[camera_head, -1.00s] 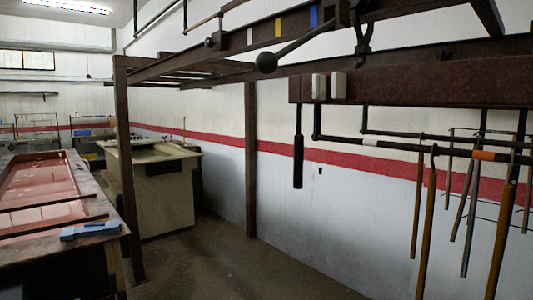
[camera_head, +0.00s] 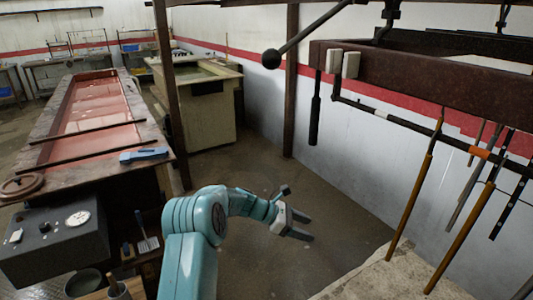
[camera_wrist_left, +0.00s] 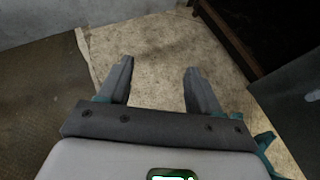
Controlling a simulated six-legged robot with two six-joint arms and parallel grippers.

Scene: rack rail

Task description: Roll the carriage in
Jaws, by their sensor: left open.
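A brown steel beam (camera_head: 430,80) hangs at the upper right; it looks like part of the carriage, though its upper parts leave the picture. Two pale blocks (camera_head: 342,64) sit at its left end. A dark bar with an orange band (camera_head: 436,138) runs below it, and a black grip (camera_head: 315,115) hangs at its left end. A lever with a black ball (camera_head: 271,59) reaches left above the beam. My left gripper (camera_head: 310,227) is open and empty, low and left of the hanging bar, apart from it. Its open fingers show in the left wrist view (camera_wrist_left: 158,66). My right gripper is not in view.
Brown-handled rods (camera_head: 415,195) hang at the right. A brown post (camera_head: 291,85) stands behind the lever and another post (camera_head: 168,100) stands left. A tank (camera_head: 205,115), a long reddish trough table (camera_head: 100,105) and a control box (camera_head: 52,240) fill the left. Bare floor (camera_head: 260,165) lies between.

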